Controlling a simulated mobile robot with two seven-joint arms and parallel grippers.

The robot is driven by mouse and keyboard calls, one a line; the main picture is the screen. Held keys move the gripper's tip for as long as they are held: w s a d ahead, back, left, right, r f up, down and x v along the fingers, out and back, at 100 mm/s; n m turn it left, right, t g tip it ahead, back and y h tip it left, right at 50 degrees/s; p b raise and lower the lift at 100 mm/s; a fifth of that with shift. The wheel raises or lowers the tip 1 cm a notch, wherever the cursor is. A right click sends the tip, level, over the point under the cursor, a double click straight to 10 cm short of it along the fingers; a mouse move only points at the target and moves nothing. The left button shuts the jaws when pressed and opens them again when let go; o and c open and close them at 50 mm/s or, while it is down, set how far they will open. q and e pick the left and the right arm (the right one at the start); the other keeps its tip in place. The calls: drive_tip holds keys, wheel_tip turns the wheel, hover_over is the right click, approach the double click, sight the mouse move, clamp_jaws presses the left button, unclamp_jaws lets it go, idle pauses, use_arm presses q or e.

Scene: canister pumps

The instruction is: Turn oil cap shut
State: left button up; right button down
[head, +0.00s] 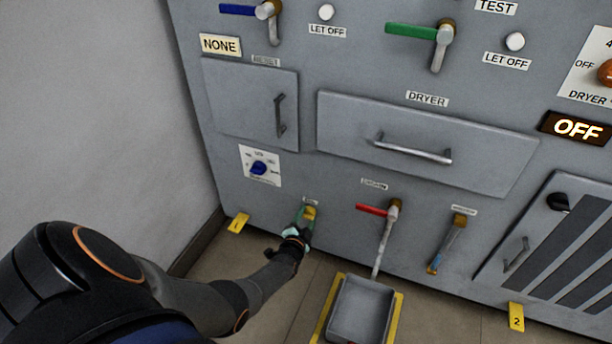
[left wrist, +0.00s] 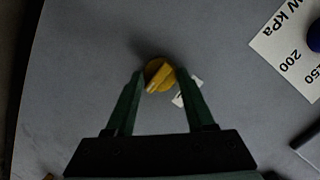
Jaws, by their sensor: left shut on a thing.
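The oil cap is a round yellow knob with a raised grip bar (left wrist: 160,75) on the grey panel; in the left wrist view its bar is tilted. In the head view the cap (head: 309,213) shows low on the panel, under a small label, partly hidden by my gripper. My left gripper (head: 305,222) reaches it from the lower left. In the left wrist view its two green fingers (left wrist: 159,82) stand on both sides of the cap, shut on it. My right gripper is not in view.
A red-handled drain valve (head: 372,210) with a pipe stands to the right, above a grey tray (head: 355,310) on the floor. A blue dial (head: 258,168) is above left. The wall (head: 90,110) is at the left. Drawer handles stick out above.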

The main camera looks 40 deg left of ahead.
use_arm(q)
clamp_jaws()
drive_tip(key=n, duration=0.1)
drive_tip(key=n+h, duration=0.1)
drive_tip(key=shift+a+n, duration=0.2)
drive_tip(key=shift+n, duration=0.2)
drive_tip(key=shift+s+n+t+h, duration=0.1)
drive_tip(key=shift+n+t+h, duration=0.2)
drive_tip(key=shift+n+h, duration=0.7)
drive_tip(key=shift+n, duration=0.3)
drive_tip(key=o, duration=1)
unclamp_jaws()
